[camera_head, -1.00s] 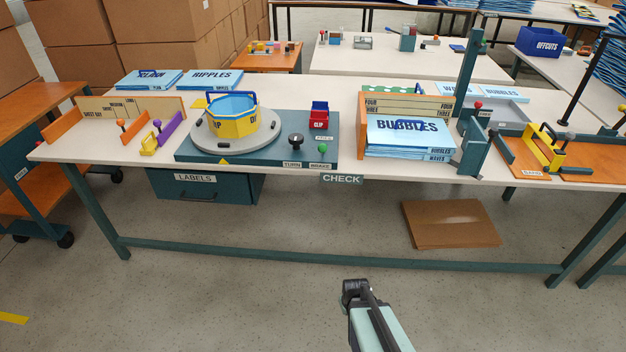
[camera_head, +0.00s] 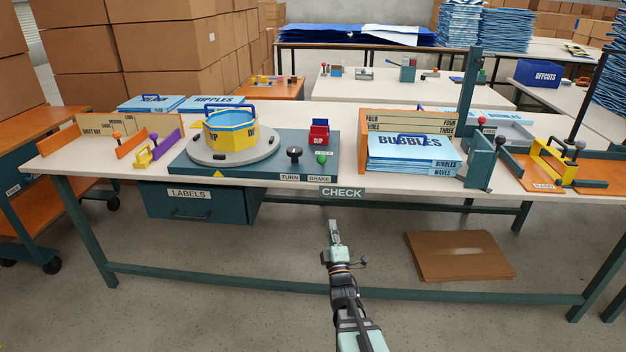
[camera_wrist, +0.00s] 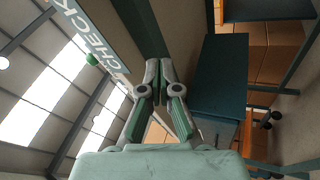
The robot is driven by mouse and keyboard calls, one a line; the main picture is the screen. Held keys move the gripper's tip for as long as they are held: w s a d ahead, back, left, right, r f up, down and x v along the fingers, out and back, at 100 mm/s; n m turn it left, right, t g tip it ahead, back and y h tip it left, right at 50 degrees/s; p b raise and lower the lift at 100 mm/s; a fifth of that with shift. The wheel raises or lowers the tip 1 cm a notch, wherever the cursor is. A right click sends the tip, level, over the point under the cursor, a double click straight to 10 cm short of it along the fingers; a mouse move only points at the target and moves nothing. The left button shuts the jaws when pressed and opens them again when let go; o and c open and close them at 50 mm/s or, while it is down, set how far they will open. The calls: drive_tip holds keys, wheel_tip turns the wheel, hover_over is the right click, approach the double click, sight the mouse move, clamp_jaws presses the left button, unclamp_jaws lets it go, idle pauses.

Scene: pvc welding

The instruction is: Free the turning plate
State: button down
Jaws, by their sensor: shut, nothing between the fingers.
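The turning plate (camera_head: 266,149) is a grey round disc on a teal base (camera_head: 185,166) on the table. A yellow and blue eight-sided ring (camera_head: 230,131) with a blue handle stands on it. In front of the plate's right side are a black knob (camera_head: 294,153) by the TURN label and a green knob (camera_head: 321,159) by the BRAKE label. My gripper (camera_head: 333,226) is below and in front of the table edge, under the CHECK sign, apart from everything. Its fingers are shut and empty in the wrist view (camera_wrist: 163,66). A green ball (camera_wrist: 92,59) shows beyond the table edge there.
The CHECK sign (camera_head: 343,193) hangs on the table's front edge. A teal LABELS drawer (camera_head: 190,203) is under the table, left of my gripper. A red box (camera_head: 319,133) stands behind the green knob. A blue BUBBLES stack (camera_head: 413,151) lies to the right.

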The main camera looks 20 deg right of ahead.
sight(324, 173)
drive_tip(key=s+a+r+n+t, duration=0.3)
drive_tip(key=s+r+n+t, duration=0.1)
drive_tip(key=r, duration=0.3)
drive_tip(key=shift+s+n+t+y, duration=0.15)
drive_tip(key=shift+n+t+y, duration=0.2)
drive_tip(key=shift+n, duration=0.55)
drive_tip(key=x, duration=1.4)
drive_tip(key=shift+r, duration=0.2)
